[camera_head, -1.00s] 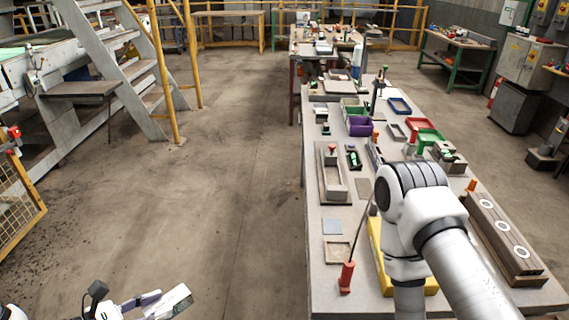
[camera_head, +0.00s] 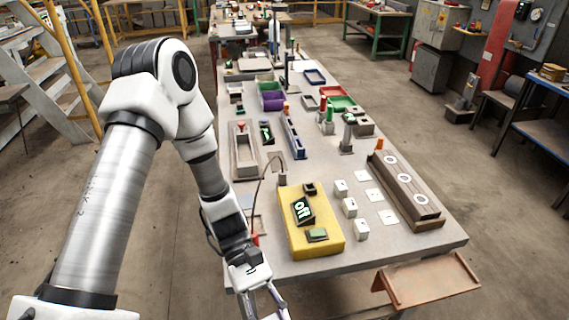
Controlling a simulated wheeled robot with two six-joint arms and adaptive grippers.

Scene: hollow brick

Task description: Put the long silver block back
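I do not make out a long silver block for certain in the head view. My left arm reaches in from the left and bends down past the table's near left corner. My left gripper (camera_head: 264,304) is at the bottom edge, beside the near side of the table (camera_head: 345,256). Its fingers point down and are cut off by the frame, so I cannot see whether they hold anything. A long grey tray (camera_head: 245,167) lies on the table's left side, beyond the gripper. My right gripper is out of view.
A yellow box (camera_head: 318,240) with a dark display (camera_head: 302,209) stands near the table's front. Several white cubes (camera_head: 349,207) and a brown hollow block with white rings (camera_head: 405,190) are to its right. A rusty shelf (camera_head: 430,281) juts out at the front right.

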